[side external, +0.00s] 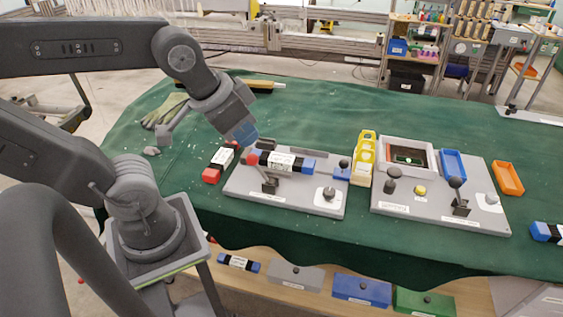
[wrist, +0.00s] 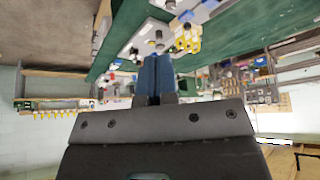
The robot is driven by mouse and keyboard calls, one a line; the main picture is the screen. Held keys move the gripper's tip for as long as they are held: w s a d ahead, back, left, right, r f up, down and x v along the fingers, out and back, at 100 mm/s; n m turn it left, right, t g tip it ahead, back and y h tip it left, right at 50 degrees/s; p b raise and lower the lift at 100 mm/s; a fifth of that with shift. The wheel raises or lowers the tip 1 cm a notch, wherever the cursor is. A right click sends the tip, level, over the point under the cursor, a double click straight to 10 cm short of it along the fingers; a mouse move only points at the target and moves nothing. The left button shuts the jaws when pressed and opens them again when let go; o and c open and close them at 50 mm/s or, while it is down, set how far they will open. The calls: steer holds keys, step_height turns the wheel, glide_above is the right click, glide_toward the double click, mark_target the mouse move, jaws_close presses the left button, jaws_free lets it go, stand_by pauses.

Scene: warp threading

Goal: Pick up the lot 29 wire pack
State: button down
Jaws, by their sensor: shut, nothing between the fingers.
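Several wire packs are in the side external view, with labels too small to read, so I cannot tell which is lot 29. One pack with a white label, red left end and blue right end (side external: 281,161) rests on the left grey fixture board. A red, white and black pack (side external: 219,164) lies on the green cloth left of that board. A blue-ended pack (side external: 546,232) is cut by the right edge. My gripper (side external: 246,134) is shut and empty, its blue fingers just above the fixture pack's red end. Its shut fingers also show in the wrist view (wrist: 156,72).
The left board (side external: 240,185) carries a lever and a round knob. The right board (side external: 400,208) holds a framed box, a blue tray and levers. Yellow bins (side external: 363,160) stand between them. A glove (side external: 165,112) and brush (side external: 258,84) lie at the back left. A lower shelf holds another pack (side external: 239,263) and boxes.

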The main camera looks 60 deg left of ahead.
steer(key=c, duration=1.8)
jaws_free()
steer(key=shift+c, duration=0.2)
steer(key=o, duration=1.4)
steer(key=n+g, duration=0.6)
steer(key=n, duration=2.1)
glide_above(264, 154)
step_height(264, 154, down, 13)
step_height(264, 154, down, 14)
steer(key=shift+r, duration=0.25)
